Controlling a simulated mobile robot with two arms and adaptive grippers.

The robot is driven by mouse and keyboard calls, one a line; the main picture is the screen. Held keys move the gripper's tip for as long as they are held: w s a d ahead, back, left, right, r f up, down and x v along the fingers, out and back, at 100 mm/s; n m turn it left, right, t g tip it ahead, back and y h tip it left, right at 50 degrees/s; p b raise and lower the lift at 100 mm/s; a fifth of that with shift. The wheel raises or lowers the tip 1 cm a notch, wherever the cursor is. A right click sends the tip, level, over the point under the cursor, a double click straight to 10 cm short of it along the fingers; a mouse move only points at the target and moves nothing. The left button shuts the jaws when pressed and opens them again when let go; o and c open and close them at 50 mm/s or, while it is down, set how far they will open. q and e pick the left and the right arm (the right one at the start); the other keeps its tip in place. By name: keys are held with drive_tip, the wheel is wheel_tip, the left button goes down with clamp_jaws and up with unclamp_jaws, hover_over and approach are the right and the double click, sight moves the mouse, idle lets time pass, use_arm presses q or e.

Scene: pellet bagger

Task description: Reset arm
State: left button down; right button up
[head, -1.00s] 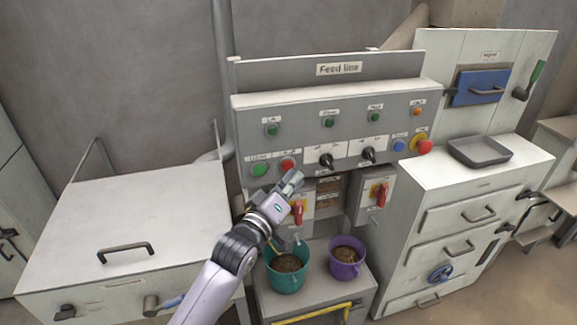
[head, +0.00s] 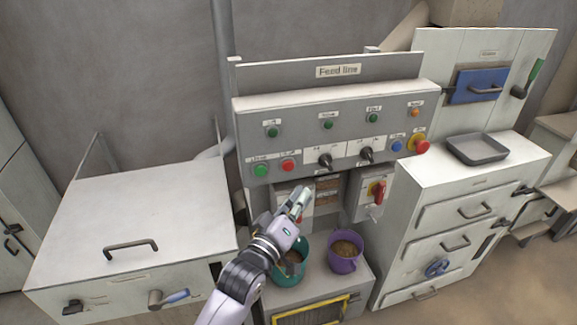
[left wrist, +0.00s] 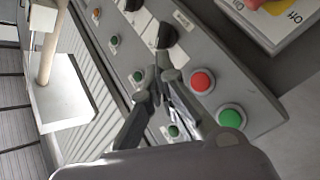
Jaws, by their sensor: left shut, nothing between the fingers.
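My left gripper (head: 299,203) is shut and empty. In the head view it is in front of the left rotary switch box below the panel, above the teal bucket (head: 303,247), and it hides most of that switch. In the left wrist view the closed fingers (left wrist: 157,84) show in front of the control panel (left wrist: 222,62), beside the red button (left wrist: 202,81) and the green button (left wrist: 231,117). I cannot tell from that view whether they touch the panel. My right gripper is not in view.
The purple bucket (head: 345,251) stands right of the teal one on a low shelf. The right red-handled switch (head: 377,192) sticks out nearby. A white hopper cabinet (head: 130,212) is at left, and a drawer unit with a grey tray (head: 478,149) at right.

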use_arm(q)
drive_tip(key=s+a+f+m+g+y+b, duration=0.1)
drive_tip(key=s+a+f+g+y, duration=0.15)
drive_tip(key=f, duration=0.95)
drive_tip(key=s+a+f+g+y+b, duration=0.1)
drive_tip(key=a+f, duration=0.2)
drive_tip(key=f, duration=0.9)
drive_tip(key=s+a+f+m+g+y+b, duration=0.1)
drive_tip(key=s+a+f+g, duration=0.15)
drive_tip(key=f, duration=0.95)
drive_tip(key=s+a+f+m+g+y+b, duration=0.15)
drive_tip(key=s+a+f, duration=0.25)
drive_tip(key=s+f, duration=0.45)
drive_tip(key=s+a+f+g+y, duration=0.1)
drive_tip(key=s+a+f+g, duration=0.15)
drive_tip(key=s+f, duration=0.6)
drive_tip(key=s+a+f+m+g, duration=0.1)
drive_tip(key=s+a+f+g, duration=0.1)
drive_tip(key=s+f, duration=0.3)
drive_tip(key=s+a+f+m+g+y+b, duration=0.1)
drive_tip(key=s+a+f, duration=0.3)
drive_tip(key=s, duration=0.9)
drive_tip(key=s+a+f+m+g+b, duration=0.1)
drive_tip(key=s+a+f+g, duration=0.1)
drive_tip(key=s+a+f, duration=0.2)
drive_tip(key=s+f, duration=0.3)
drive_tip(key=s, duration=0.2)
drive_tip(key=shift+f+g+y, duration=0.15)
drive_tip(key=shift+g+y, duration=0.15)
drive_tip(key=shift+y, duration=0.1)
